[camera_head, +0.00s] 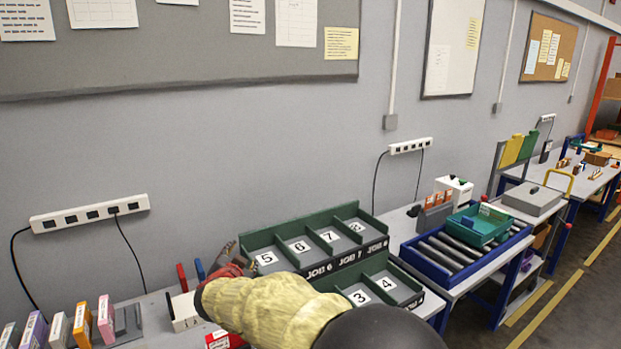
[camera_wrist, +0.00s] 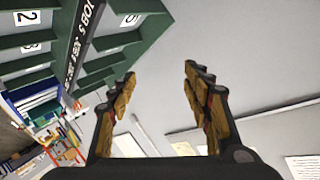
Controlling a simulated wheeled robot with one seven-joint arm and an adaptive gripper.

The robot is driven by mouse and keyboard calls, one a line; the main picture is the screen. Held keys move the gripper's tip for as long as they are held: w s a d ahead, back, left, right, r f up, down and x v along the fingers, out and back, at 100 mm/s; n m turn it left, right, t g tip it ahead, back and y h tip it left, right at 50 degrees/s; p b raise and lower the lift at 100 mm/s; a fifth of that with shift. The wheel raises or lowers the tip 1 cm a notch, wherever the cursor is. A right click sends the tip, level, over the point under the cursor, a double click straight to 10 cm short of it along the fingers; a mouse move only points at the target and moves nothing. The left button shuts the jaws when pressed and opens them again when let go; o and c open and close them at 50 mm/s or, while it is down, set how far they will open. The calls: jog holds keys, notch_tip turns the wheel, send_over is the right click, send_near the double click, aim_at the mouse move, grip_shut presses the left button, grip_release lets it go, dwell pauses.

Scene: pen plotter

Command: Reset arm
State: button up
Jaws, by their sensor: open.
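My gripper (camera_wrist: 160,76) is open and empty in the wrist view, its two fingers well apart with grey wall and bench surface between and beyond them. In the head view my gripper (camera_head: 232,260) is partly hidden behind my yellow-sleeved arm, just left of the green job rack (camera_head: 285,238). The rack has numbered compartments, and 3 to 8 can be read in part. The arm covers its lower left part. The rack also shows sideways at the upper left of the wrist view (camera_wrist: 150,28), apart from the fingers.
Coloured boxes (camera_head: 83,324) stand in a row at the lower left. A white block (camera_head: 184,312) is beside my gripper. Right of the rack, a blue roller tray (camera_head: 455,278) holds a green bin (camera_head: 476,228). A power strip (camera_head: 90,214) is on the wall; the space above the rack is clear.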

jog(key=s+d+r+n+y, duration=0.3)
jog(key=s+d+r, duration=0.1)
jog(key=d+r, duration=0.45)
jog(key=s+d+r+n+g+y, duration=0.2)
jog(key=s+d+r+g, duration=0.1)
jog(key=s+d, duration=0.5)
jog(key=s+d+f+g+h, duration=0.1)
jog(key=s+d+f+h, duration=0.1)
jog(key=s+d+f, duration=0.2)
jog(key=s+d+f+g+h, duration=0.2)
jog(key=s+d+f, duration=0.2)
jog(key=s+d, duration=0.6)
jog(key=s+d+f+n+g+h, duration=0.1)
jog(key=s+d+f, duration=0.3)
jog(key=s, duration=1.3)
jog(key=d+g, duration=0.1)
jog(key=d, duration=0.3)
jog(key=shift+s+h, duration=0.3)
jog(key=shift+h, duration=0.1)
